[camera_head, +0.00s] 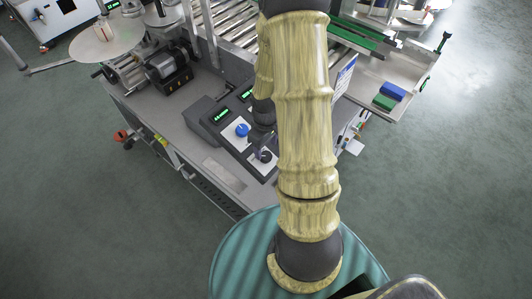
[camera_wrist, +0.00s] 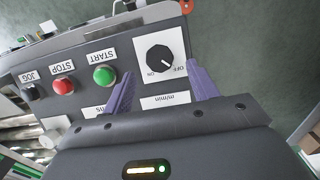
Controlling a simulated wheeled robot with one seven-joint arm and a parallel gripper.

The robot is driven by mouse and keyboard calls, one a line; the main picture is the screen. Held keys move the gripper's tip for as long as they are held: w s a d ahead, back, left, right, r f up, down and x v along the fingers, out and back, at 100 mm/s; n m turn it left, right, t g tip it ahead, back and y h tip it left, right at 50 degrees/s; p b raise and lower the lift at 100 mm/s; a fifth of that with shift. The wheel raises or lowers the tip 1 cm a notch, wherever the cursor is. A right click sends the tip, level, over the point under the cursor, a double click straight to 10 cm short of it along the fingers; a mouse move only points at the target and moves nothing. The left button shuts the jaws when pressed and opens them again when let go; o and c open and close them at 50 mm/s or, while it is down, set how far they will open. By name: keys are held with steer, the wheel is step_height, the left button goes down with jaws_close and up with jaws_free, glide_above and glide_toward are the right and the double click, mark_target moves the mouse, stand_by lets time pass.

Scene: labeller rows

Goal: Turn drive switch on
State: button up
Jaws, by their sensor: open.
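The drive switch (camera_wrist: 160,59) is a black rotary knob on a white plate, with upside-down ON and OFF labels in the wrist view. Its white pointer mark is turned toward the OFF label. My gripper (camera_wrist: 160,70) is open, with one purple finger left of the knob and the other right of it. The fingers appear apart from the knob, and nothing is between them. In the head view a black knob (camera_head: 265,156) on a white plate shows just below my dark gripper, which partly hides the panel.
Beside the switch in the wrist view are a green START button (camera_wrist: 104,75), a red STOP button (camera_wrist: 63,86) and a black JOG button (camera_wrist: 30,92). A blue knob (camera_head: 242,130) and green displays sit on the console. Rollers (camera_head: 233,30) lie behind.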

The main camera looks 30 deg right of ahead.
mark_target(266, 155)
steer(key=shift+f, duration=2.5)
steer(key=shift+c, duration=0.5)
steer(key=c, duration=0.9)
